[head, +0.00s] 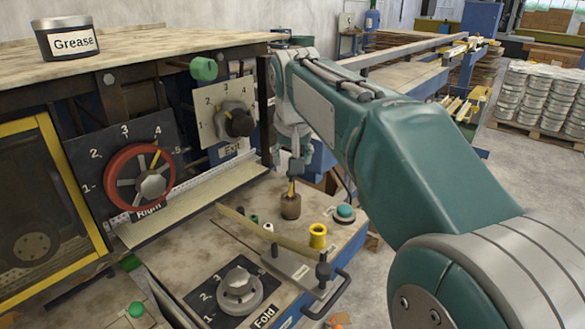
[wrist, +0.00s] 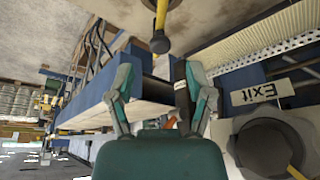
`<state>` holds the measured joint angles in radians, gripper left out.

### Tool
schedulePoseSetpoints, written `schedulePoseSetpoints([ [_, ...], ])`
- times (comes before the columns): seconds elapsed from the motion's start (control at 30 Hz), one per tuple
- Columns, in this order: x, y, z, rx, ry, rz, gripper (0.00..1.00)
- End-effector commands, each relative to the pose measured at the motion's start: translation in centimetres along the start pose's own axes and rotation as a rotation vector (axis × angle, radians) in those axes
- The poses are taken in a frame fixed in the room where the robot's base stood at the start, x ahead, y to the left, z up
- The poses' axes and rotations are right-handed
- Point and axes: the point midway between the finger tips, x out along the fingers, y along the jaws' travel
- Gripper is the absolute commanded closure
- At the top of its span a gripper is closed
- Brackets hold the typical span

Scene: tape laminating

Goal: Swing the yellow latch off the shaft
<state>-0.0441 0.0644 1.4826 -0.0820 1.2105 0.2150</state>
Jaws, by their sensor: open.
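In the wrist view both fingers of my gripper (wrist: 157,85) are apart. A yellow rod (wrist: 161,14) with a dark round end shows beyond them.
A yellow spool (head: 317,236) and a teal button (head: 345,212) stand near the bar. The Fold dial (head: 239,290) is in front, the red Right wheel (head: 139,178) at left. The Exit dial (head: 235,120) also shows in the wrist view (wrist: 266,145). A grease tin (head: 66,39) sits above.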

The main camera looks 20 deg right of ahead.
Motion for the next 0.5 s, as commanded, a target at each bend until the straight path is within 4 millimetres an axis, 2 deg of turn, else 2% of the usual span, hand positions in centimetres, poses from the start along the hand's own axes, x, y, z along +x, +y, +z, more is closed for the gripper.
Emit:
schedulePoseSetpoints([
  [0.03,0.9,0.0,0.1,0.0,-0.004,0.001,0.33],
  [0.2,3.0,0.0,0.1,0.001,-0.002,0.001,0.33],
  [0.5,3.8,0.0,0.0,0.001,0.001,0.0,0.33],
])
